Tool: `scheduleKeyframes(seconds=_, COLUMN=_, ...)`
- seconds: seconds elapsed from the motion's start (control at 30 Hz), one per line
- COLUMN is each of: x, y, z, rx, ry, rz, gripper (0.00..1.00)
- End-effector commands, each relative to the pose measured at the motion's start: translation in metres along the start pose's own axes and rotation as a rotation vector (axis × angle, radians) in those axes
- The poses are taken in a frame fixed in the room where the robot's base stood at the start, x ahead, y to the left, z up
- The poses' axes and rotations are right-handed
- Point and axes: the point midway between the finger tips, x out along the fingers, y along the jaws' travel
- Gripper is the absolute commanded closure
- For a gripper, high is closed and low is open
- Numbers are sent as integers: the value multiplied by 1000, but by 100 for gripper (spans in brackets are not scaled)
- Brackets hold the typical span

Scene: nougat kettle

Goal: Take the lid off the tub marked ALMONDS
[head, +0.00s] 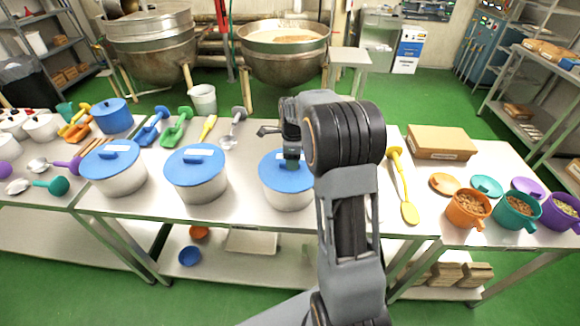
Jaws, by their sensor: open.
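Several white tubs with blue lids stand in a row on the steel table. The left tub (120,182), the middle tub (198,192) and the right tub (289,198) each have their lid on. Labels on the tubs are too small to read, so I cannot tell which is marked ALMONDS. My gripper (291,163) is open and points down at the right tub's blue lid (272,173), around where its handle is. The gripper hides that handle, and I cannot tell whether it touches. My arm hides the table to the right of this tub, where a white edge shows.
Blue, green and yellow scoops and a metal ladle (236,130) lie behind the tubs. A yellow spoon (404,190), a cardboard box (441,142) and orange, teal and purple pots of nuts (467,208) stand right. A blue lidded pot (112,115) stands back left.

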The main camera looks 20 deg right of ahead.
Motion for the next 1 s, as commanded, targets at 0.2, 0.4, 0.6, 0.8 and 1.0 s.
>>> scheduleKeyframes(seconds=0.2, x=12, y=0, z=0, rx=0, ry=0, rz=0, gripper=49)
scheduleKeyframes(seconds=0.4, x=13, y=0, z=0, rx=0, ry=0, rz=-1, gripper=50)
scheduleKeyframes(seconds=0.6, x=12, y=0, z=0, rx=0, ry=0, rz=-1, gripper=69)
scheduleKeyframes(seconds=0.8, x=12, y=0, z=0, rx=0, ry=0, rz=-1, gripper=88)
scheduleKeyframes(seconds=1.0, x=12, y=0, z=0, rx=0, ry=0, rz=-1, gripper=100)
